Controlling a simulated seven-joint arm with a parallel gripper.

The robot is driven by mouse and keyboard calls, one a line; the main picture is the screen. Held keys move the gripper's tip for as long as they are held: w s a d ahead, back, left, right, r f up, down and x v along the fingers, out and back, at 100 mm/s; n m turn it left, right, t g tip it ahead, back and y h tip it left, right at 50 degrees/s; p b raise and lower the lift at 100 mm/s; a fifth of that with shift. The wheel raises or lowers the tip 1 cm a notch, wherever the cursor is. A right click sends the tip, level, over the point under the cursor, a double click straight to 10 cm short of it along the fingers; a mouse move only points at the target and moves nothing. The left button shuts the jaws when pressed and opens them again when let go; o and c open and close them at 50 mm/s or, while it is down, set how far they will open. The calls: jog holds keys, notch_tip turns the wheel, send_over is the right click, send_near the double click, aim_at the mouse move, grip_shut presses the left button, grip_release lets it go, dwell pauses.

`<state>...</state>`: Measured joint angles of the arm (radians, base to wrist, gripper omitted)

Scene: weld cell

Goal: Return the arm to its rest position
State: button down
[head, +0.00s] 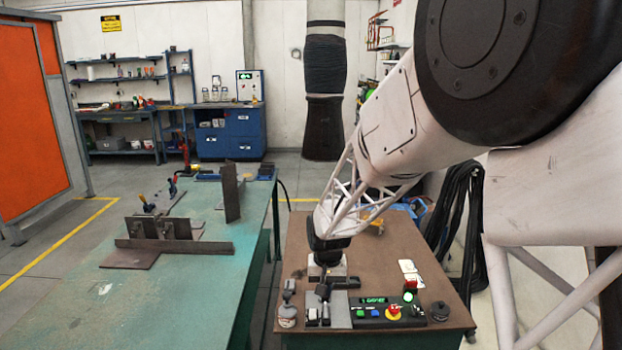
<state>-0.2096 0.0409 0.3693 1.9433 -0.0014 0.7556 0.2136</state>
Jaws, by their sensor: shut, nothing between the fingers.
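My gripper (322,293) is at the end of my white arm, which reaches in from the right over the brown-topped table. The gripper points down, is shut and holds nothing. Its fingertips are small and dark here, close above the front part of the table, just left of the control box (374,312). I cannot tell whether they touch anything below.
The control box has a green display, coloured buttons and a red stop button (394,311). The green welding table (190,300) on the left holds steel plates (174,246) and clamps. A gap separates both tables.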

jog(key=s+d+r, duration=0.5)
jog(key=s+r, duration=0.3)
jog(key=s+d+r, duration=0.3)
jog(key=s, duration=0.6)
jog(key=s+d+r+t, duration=0.1)
jog(key=s+d+r, duration=0.2)
jog(key=s, duration=0.7)
jog(key=s+d+r+t, duration=0.1)
jog(key=s+d+r, duration=0.2)
jog(key=s, duration=0.6)
jog(key=shift+s+d, duration=0.25)
jog(key=shift+s, duration=0.05)
